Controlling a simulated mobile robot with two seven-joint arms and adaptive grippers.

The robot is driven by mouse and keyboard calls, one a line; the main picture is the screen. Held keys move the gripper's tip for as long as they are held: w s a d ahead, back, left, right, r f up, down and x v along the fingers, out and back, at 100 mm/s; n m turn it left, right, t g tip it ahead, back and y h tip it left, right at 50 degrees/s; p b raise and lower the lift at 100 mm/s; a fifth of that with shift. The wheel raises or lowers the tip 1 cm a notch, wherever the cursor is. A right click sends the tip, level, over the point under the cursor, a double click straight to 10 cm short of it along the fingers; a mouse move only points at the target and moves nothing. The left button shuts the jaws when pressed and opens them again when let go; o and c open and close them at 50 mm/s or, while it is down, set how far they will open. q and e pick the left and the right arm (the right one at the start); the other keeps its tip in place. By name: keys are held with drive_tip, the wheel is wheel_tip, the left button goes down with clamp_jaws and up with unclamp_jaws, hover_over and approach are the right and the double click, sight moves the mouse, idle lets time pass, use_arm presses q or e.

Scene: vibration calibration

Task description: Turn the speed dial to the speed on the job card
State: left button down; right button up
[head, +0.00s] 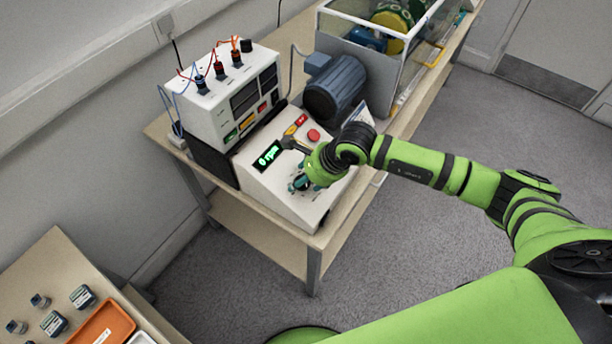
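The white sloped control console (262,192) stands on the bench. Its green display (268,155) reads 0 rpm. My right gripper (300,184) is at the lower right of the console's sloped face, with its teal fingertips close to the panel. The speed dial is not clearly visible; a small dark shape at the fingertips may be part of it. I cannot tell whether the fingers touch or grip it. A white card (360,110), partly hidden by my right arm, stands behind the console; its text is unreadable. My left gripper is out of view.
A red button (313,135) sits close above my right wrist. A white instrument box (233,95) with plugged cables stands behind the console. A blue-grey motor (335,88) and a clear-walled enclosure (385,60) are farther right. A lower-left table holds an orange tray (103,325) and small sensors.

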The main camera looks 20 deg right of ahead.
drive_tip(key=shift+c, duration=0.4)
drive_tip(key=c, duration=1.1)
drive_tip(key=shift+o, duration=0.2)
